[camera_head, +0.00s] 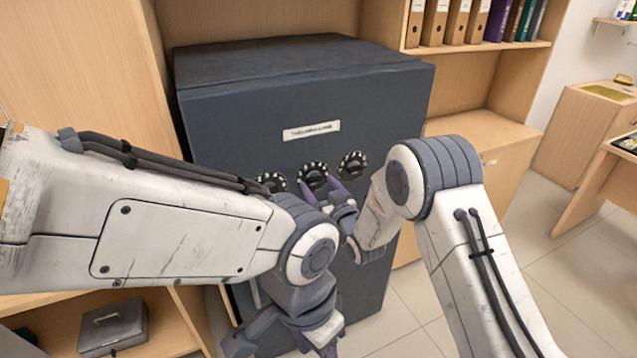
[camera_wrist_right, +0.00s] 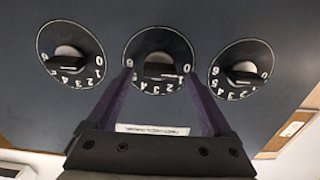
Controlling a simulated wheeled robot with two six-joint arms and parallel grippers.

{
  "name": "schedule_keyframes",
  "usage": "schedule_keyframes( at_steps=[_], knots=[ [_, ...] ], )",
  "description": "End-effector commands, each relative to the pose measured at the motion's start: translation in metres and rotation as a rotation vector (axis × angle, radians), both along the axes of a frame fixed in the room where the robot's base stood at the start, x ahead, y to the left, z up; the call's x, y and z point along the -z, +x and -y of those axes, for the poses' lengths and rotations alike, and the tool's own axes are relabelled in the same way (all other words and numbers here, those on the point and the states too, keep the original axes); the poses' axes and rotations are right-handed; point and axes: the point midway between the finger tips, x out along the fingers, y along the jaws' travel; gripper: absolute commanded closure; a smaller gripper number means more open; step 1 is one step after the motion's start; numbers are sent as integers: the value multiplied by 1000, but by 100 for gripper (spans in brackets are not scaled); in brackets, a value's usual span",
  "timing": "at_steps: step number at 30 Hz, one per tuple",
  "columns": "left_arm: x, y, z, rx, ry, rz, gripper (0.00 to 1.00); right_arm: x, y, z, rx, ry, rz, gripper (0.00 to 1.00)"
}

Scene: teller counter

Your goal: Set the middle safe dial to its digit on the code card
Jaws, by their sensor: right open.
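The dark grey safe (camera_head: 250,120) stands ahead with three black dials in a row. The middle safe dial (camera_head: 313,173) shows in the right wrist view (camera_wrist_right: 160,48) with its bar knob and white digits, seen upside down. My right gripper (camera_head: 323,188) is open at the middle dial, its purple fingers on either side of the dial's lower part in the wrist view (camera_wrist_right: 158,76); contact cannot be told. A white printed strip (camera_head: 311,131) is on the safe; its text is too small to read, so I cannot tell if it is the code card. My left gripper (camera_head: 283,343) is open and empty, low before the safe.
The other dials flank the middle one: one on the left (camera_head: 270,180), one on the right (camera_head: 352,163). Wooden shelving (camera_head: 110,60) is close on the left, holding a grey cash box (camera_head: 113,326) low down. Binders (camera_head: 455,22) stand at upper right. The floor at right is clear.

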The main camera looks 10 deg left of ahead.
Motion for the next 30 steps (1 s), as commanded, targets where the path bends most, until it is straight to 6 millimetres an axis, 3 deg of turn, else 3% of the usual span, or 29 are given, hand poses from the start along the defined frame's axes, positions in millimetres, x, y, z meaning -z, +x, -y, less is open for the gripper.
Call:
schedule_keyframes(
  at_steps=[10,15,17,30],
  knots=[
    [-1,0,0,0,0,0,50,1,4,-2,0,-1,-1,15],
    [-1,0,0,0,0,0,50,0,3,-2,0,-1,-1,80],
    [-1,0,0,0,0,0,50,0,3,-2,0,-1,-1,100],
    [11,0,0,0,0,0,50,2,3,-2,-1,83,-55,100]
  ],
)
